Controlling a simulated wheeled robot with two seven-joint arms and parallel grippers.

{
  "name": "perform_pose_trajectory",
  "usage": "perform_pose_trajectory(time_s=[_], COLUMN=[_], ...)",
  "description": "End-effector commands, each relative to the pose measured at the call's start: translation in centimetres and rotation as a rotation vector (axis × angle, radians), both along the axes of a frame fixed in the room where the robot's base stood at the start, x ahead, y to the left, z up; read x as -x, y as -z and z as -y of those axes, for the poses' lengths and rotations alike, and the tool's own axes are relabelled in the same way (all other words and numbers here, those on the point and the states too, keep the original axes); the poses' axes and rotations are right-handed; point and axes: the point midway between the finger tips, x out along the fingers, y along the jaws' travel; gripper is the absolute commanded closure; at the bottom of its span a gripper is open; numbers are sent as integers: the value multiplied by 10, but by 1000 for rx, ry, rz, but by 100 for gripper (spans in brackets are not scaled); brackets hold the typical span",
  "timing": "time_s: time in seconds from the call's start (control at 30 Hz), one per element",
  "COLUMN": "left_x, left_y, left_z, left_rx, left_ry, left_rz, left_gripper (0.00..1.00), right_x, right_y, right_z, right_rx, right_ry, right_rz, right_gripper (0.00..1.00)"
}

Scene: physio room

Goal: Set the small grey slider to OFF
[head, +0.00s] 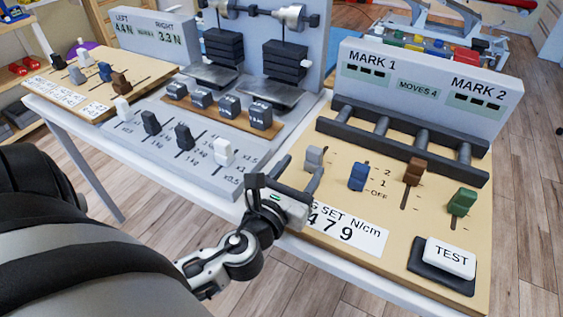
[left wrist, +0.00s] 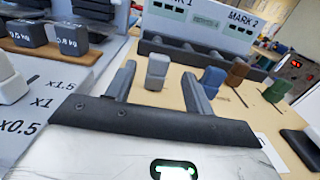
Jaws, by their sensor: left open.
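The small grey slider (head: 314,158) stands on the tan panel (head: 340,205), leftmost in its row of coloured sliders. It also shows in the left wrist view (left wrist: 157,72), between and beyond my open fingers. My left gripper (head: 300,176) is open just in front of it, one finger to each side, with no contact that I can make out. The marks 2, 1 and OFF (head: 379,195) are printed beside the blue slider, OFF being nearest the front. The grey slider's slot is mostly hidden, so I cannot tell its exact setting. My right gripper is not in view.
A blue slider (head: 358,177), a brown slider (head: 413,171) and a green slider (head: 461,203) stand to the right. A white TEST button (head: 450,257) is at front right. A dark roller rack (head: 400,140) lies behind. A grey panel with a white slider (head: 223,151) is left.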

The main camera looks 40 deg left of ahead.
Motion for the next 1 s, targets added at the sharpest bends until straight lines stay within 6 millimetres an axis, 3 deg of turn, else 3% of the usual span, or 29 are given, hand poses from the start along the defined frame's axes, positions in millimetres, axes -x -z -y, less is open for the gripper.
perform_pose_trajectory(time_s=[0.2,0.4,1.0], left_x=[48,69,74], left_y=[4,2,0], left_z=[7,11,11], left_rx=[1,0,0], left_ry=[0,0,-1], left_rz=[-4,-2,0], left_gripper=[47,47,47], right_x=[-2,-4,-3], right_y=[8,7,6], right_z=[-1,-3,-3], right_rx=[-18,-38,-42], right_ry=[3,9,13], right_rz=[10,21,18], right_gripper=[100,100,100])
